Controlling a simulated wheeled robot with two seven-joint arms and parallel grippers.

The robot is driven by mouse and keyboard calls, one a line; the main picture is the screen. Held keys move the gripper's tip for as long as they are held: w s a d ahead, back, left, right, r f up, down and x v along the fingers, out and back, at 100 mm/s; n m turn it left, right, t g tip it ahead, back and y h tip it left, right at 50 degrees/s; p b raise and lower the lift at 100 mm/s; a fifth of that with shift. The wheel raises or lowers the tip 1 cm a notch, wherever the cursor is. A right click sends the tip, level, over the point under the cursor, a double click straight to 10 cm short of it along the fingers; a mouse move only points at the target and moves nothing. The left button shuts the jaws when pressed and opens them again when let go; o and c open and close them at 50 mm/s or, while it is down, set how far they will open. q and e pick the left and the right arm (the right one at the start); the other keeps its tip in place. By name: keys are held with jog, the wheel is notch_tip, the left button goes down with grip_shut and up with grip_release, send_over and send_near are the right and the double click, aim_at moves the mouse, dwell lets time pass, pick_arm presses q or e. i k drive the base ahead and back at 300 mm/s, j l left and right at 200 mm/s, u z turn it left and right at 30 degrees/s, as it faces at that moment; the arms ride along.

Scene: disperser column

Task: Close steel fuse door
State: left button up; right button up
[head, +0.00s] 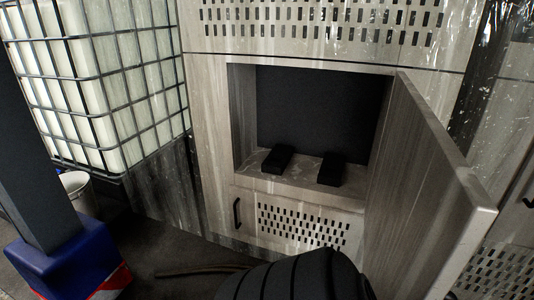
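The steel fuse door (426,190) stands wide open. It is hinged at the right side of a square opening in the grey, streaked steel cabinet (215,140) and swings out toward me. Behind it, the fuse compartment (320,115) is exposed, with a dark back wall. Two small black blocks (277,160) sit apart on its floor. The door's inner face and free edge show, and its handle side is hidden. Neither of my grippers is in view, and nothing I can see touches the door.
A caged white tank (100,75) stands at the left, with a grey bucket (75,188) below it. A dark post with a blue foot (65,255) is at near left. A dark ribbed shape covers the bottom centre. A lower panel has a black handle (237,213).

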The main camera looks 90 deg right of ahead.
aim_at(427, 212)
jog(key=k+z, duration=0.1)
jog(key=z, duration=0.75)
jog(key=k+z, duration=0.15)
jog(key=z, duration=0.3)
jog(key=l+z, duration=0.1)
jog(key=z, duration=0.3)
jog(key=k+l+z, duration=0.1)
jog(key=z, duration=0.35)
jog(key=l+z, duration=0.1)
jog(key=z, duration=0.35)
jog(key=l+z, duration=0.1)
jog(key=z, duration=0.3)
